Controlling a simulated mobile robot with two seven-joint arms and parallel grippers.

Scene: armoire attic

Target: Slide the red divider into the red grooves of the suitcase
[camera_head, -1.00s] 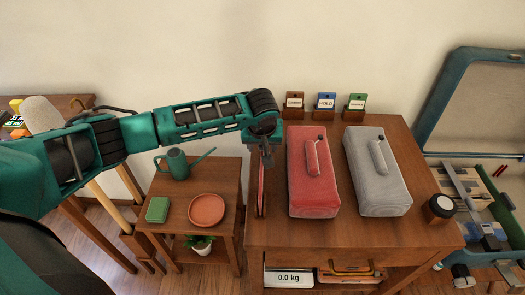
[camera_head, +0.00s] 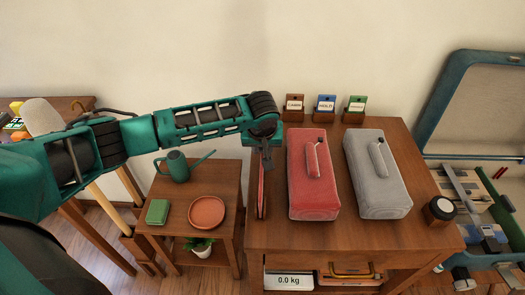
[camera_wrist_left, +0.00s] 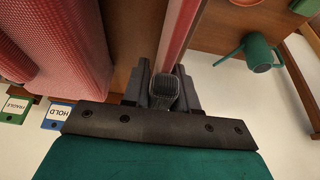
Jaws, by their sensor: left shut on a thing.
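The red divider (camera_head: 261,187) is a thin upright panel seen nearly edge-on at the left edge of the wooden table. My left gripper (camera_head: 266,160) is shut on it from above. In the left wrist view the divider (camera_wrist_left: 182,32) runs away between the fingers of my left gripper (camera_wrist_left: 163,95), with a dark ribbed grip between them. The open suitcase (camera_head: 481,195) stands at the far right, partly cut off by the frame, with various items inside. Its red grooves (camera_head: 501,172) may be the small red strips on its right side; they are too small to be sure. My right gripper is not in view.
A red packing cube (camera_head: 312,190) and a grey one (camera_head: 378,190) lie on the table (camera_head: 349,238), between the divider and the suitcase. A dark jar (camera_head: 440,209) stands at the table's right edge. Three card holders (camera_head: 325,108) line the back. A watering can (camera_head: 178,168) stands on the lower side table.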

